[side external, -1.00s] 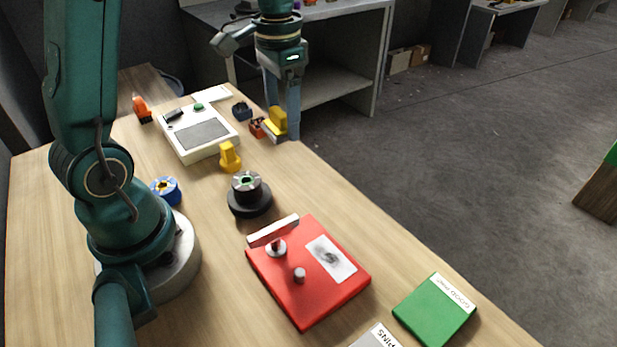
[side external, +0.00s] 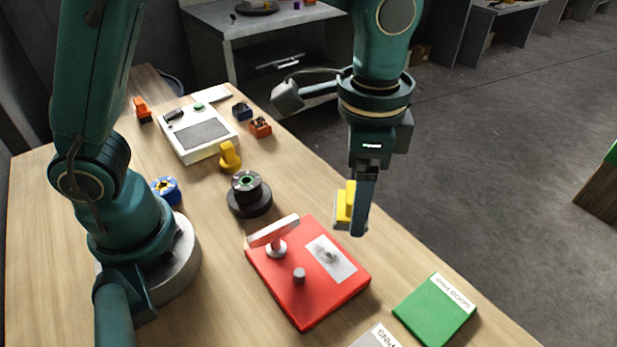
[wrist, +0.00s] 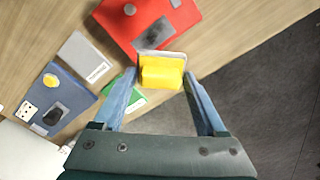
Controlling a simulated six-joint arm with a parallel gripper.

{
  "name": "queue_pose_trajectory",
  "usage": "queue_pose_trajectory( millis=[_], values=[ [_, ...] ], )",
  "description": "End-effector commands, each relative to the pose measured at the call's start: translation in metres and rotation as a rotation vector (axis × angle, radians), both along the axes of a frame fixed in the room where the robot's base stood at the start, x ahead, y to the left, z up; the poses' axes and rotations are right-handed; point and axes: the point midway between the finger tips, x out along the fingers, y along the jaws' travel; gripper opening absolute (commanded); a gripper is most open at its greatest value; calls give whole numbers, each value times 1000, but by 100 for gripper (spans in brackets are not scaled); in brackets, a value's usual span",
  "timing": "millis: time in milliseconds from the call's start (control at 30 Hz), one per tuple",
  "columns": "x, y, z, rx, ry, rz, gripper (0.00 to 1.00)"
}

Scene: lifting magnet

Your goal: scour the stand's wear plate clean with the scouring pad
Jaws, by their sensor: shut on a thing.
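The red stand (side external: 290,292) lies on the wooden table, with a pale wear plate (side external: 341,268) bearing a dark smudge on its top. A pivoting bar (side external: 273,231) and a small grey knob (side external: 299,275) sit on the same stand. My gripper (side external: 357,228) is shut on the yellow scouring pad (side external: 345,204), which has a pale underside. It holds the pad in the air near the stand's far right corner, apart from the plate. In the wrist view the pad (wrist: 161,72) is between both fingers, just below the stand (wrist: 118,28) and its smudged plate (wrist: 149,39).
A green block (side external: 436,309) and a grey labelled block (side external: 376,337) lie in front of the stand. A dark round spool (side external: 248,195), a yellow piece (side external: 229,157) and a white device (side external: 197,133) stand behind it. A blue box (wrist: 68,84) shows in the wrist view.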

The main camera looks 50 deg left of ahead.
Motion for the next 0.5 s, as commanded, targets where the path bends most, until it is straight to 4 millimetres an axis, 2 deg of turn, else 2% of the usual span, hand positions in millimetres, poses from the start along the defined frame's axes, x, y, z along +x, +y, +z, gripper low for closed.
queue_pose_trajectory(
  millis=[33, 200, 500],
  values=[
    [-7, -11, -1, 1, 2, -45, 29],
    [-21, -29, -3, 4, 7, -119, 29],
    [-24, -31, -15, 6, 9, -131, 29]
  ],
)
